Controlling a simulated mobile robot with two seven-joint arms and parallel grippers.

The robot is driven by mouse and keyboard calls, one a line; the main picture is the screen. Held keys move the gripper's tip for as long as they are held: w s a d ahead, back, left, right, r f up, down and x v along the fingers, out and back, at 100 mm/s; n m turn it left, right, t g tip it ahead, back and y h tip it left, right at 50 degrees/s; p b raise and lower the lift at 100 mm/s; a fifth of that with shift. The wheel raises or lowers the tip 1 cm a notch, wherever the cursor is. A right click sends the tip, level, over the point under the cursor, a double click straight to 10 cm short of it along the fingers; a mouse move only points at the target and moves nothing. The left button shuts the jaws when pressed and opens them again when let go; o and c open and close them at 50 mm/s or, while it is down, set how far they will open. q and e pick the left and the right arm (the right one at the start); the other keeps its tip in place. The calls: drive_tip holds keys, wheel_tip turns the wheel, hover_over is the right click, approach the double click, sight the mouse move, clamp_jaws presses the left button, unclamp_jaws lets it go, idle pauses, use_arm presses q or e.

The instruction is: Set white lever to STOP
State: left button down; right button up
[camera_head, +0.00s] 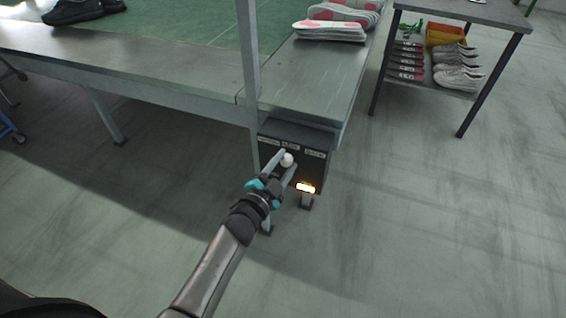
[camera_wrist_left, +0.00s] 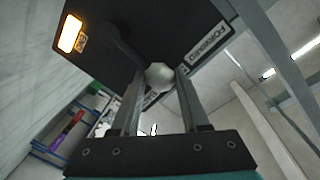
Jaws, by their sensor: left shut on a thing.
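A dark control box (camera_head: 310,171) hangs at the end of the grey table, with three white labels along its upper part that are too small to read in the head view. The white lever's round knob (camera_head: 287,160) stands out from its face. My left gripper (camera_head: 286,161) is shut on this knob, one finger on each side. In the left wrist view the knob (camera_wrist_left: 158,76) sits between the fingertips, on a dark lever arm. A FORWARD label (camera_wrist_left: 207,46) shows beside it; another label is partly hidden behind knob and fingers. My right gripper is not in view.
An orange lamp (camera_head: 306,187) glows on the box's lower right. A grey post (camera_head: 249,70) rises close to the left of the box. Insoles (camera_head: 330,31) lie on the table (camera_head: 305,85). A shelf unit (camera_head: 493,14) with shoes stands right. The floor around is clear.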

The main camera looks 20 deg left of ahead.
use_arm(q)
drive_tip(key=shift+a+f, duration=0.1)
drive_tip(key=shift+a, duration=0.05)
drive_tip(key=shift+c, duration=2)
unclamp_jaws()
drive_tip(key=shift+s, duration=0.1)
drive_tip(key=shift+s, duration=0.3)
drive_tip(key=s+a+r+p, duration=0.1)
drive_tip(key=s+p, duration=0.3)
drive_tip(key=s, duration=1)
drive_tip(key=shift+s+a, duration=0.15)
drive_tip(key=shift+a, duration=0.2)
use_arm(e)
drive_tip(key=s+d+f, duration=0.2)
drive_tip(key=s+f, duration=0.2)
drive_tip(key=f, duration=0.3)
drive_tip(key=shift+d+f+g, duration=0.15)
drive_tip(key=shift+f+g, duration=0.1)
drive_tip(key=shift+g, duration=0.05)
use_arm(q)
drive_tip(key=shift+r, duration=0.1)
